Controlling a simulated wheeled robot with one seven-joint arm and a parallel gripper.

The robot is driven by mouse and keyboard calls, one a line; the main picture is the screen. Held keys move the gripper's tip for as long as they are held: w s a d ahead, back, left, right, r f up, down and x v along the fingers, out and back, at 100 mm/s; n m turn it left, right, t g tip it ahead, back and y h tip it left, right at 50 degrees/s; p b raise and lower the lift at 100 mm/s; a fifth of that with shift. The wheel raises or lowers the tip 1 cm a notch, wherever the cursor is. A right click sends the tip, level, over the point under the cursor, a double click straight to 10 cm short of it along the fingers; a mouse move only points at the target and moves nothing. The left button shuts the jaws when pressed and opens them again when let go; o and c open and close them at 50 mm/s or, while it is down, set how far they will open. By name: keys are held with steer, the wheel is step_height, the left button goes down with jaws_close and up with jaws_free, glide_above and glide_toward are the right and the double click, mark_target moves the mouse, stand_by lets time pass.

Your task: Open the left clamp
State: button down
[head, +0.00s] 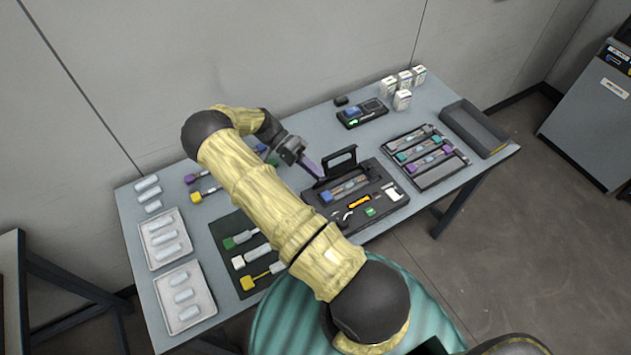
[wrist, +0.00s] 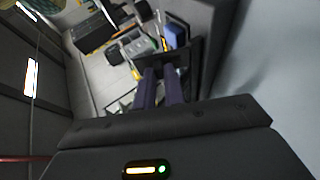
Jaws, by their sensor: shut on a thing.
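The dark splicing station (head: 385,208) lies on the table, with a black frame (head: 341,161) standing raised at its back edge. Small coloured parts and tools sit in its recesses. My gripper (head: 322,177) reaches down from the left, its purple fingers at the station's back left, beside the raised frame. In the wrist view the two purple fingers of my gripper (wrist: 161,68) point at a dark bracket-like part (wrist: 178,58) and are shut on it. I cannot tell for sure that this part is the left clamp; the fingertips hide its contact area.
A tray with coloured holders (head: 447,180) and an empty grey bin (head: 474,128) stand to the right. A small device (head: 362,113) and white boxes (head: 402,100) are behind. White trays (head: 186,298) lie at left. My arm covers the table's middle.

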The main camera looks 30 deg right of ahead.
steer(key=w+f+g+b, duration=0.1)
steer(key=g+b, duration=0.1)
steer(key=b, duration=0.2)
steer(key=shift+w+f+n+g+h+b, duration=0.2)
steer(key=shift+n+g+h+b, duration=0.1)
steer(key=shift+n+g, duration=0.1)
steer(key=shift+w+a+r+n+g+h+b, duration=0.1)
steer(key=shift+w+n+g+h+b, duration=0.15)
steer(key=shift+g+b, duration=0.4)
steer(key=c, duration=1.5)
jaws_free()
steer(key=shift+r, duration=0.1)
